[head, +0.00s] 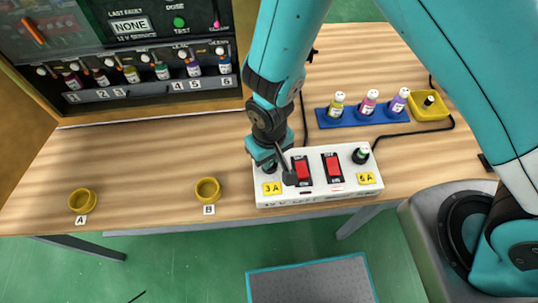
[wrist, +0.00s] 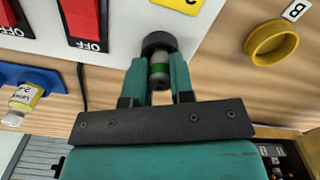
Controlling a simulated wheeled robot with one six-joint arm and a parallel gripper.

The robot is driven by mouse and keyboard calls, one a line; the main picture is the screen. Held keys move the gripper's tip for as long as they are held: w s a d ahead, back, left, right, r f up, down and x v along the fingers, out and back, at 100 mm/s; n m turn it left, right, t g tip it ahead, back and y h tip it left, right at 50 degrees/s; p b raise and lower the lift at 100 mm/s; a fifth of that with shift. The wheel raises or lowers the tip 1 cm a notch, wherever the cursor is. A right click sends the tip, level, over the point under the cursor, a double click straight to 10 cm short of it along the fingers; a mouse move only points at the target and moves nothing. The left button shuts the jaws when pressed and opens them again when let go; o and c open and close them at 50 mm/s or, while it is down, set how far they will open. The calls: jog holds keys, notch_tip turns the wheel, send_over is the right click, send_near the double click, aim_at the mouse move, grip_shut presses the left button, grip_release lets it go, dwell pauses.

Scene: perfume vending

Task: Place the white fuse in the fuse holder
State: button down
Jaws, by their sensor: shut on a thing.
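My gripper (head: 265,160) is at the 3A end, pointing down. In the wrist view my gripper (wrist: 159,80) is shut on a small grey cylindrical fuse with a green band (wrist: 159,72). The fuse's far end meets or overlaps the round black fuse holder (wrist: 159,42); I cannot tell how deep it sits. A similar green and dark piece (head: 361,155) stands at the 6A end. No plainly white fuse shows.
Yellow dishes A (head: 82,200) and B (head: 208,190) stand to the left. Behind the box are a blue rack (head: 360,117) of small bottles and a yellow tray (head: 430,114) holding a black piece. Two red switches (head: 302,169) are beside my gripper. A vending cabinet (head: 140,107) stands behind.

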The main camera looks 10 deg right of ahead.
jog(key=shift+f, duration=0.2)
jog(key=shift+f, duration=0.1)
jog(key=shift+s+f+b, duration=0.15)
jog(key=shift+f+b, duration=0.4)
jog(key=shift+f, duration=0.05)
jog(key=c, duration=1.1)
grip_release()
jog(key=shift+o, duration=0.6)
notch_tip(320, 180, up, 14)
jog(key=shift+f, duration=0.15)
jog(key=s+d+r+y, duration=0.1)
jog(key=s+d+r, duration=0.2)
jog(key=r, duration=0.3)
jog(key=s+d+r+n+y, duration=0.1)
jog(key=s+d+r, duration=0.2)
jog(key=r, duration=0.3)
jog(key=s+d+r+n+y, duration=0.1)
jog(key=s+d+r+y, duration=0.1)
jog(key=r, duration=0.4)
jog(key=shift+s+d+r, duration=0.4)
jog(key=shift+s+d, duration=0.5)
jog(key=shift+s, duration=0.15)
